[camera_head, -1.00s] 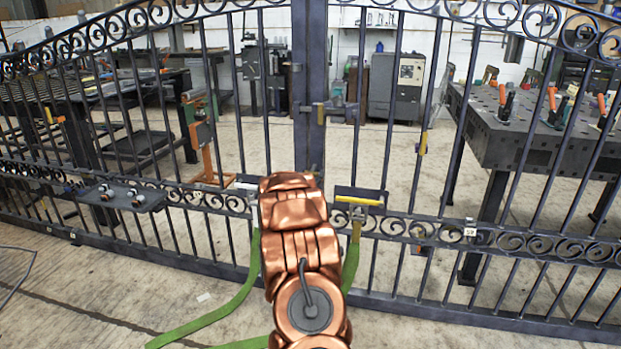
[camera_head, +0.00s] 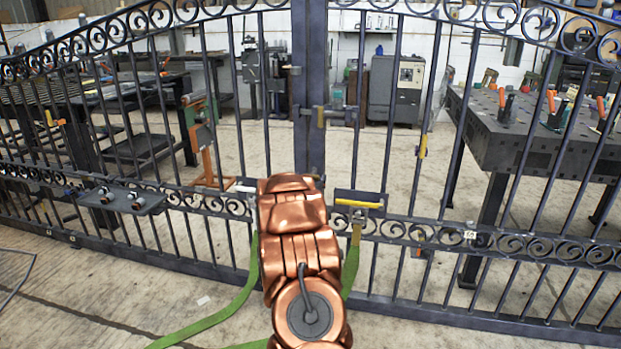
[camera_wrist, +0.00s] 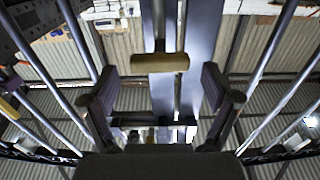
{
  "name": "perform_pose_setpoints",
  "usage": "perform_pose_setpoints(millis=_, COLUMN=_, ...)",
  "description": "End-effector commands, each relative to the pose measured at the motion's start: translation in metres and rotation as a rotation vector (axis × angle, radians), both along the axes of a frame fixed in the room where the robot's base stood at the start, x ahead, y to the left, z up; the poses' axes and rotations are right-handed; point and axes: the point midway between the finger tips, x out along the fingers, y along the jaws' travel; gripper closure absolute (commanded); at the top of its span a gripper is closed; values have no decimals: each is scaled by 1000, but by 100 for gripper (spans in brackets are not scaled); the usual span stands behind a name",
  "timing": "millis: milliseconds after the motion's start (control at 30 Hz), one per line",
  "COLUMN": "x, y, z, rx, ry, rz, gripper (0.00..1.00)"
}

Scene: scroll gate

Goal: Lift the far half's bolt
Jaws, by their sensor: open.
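A dark metal gate with scrollwork (camera_head: 390,228) stands across the head view, its two halves meeting at a thick centre post (camera_head: 309,60). A small latch with a tan grip (camera_head: 321,116) sits on that post. A yellow bar handle (camera_head: 358,203) is on a plate just right of my arm. In the wrist view, a tan cylindrical handle (camera_wrist: 160,63) on a dark stem lies crosswise in front of uprights. I cannot tell for sure which bolt this is. My gripper (camera_wrist: 160,82) is open, its fingers either side of the handle and apart from it. My arm hides the gripper in the head view.
A small shelf with knobs (camera_head: 122,199) is on the gate's left half. Green straps (camera_head: 225,312) hang beside my arm to the floor. Behind the gate stand a dark workbench with clamps (camera_head: 515,135) and a grey machine (camera_head: 396,88). Gate bars stand close on both sides.

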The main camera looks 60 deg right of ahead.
Motion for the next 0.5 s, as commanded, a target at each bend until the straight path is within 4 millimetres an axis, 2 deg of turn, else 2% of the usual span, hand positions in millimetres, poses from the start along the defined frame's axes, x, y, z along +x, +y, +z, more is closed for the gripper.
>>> perform_pose_setpoints(millis=500, x=-22, y=61, z=1, rx=1, ry=1, rz=2, gripper=12)
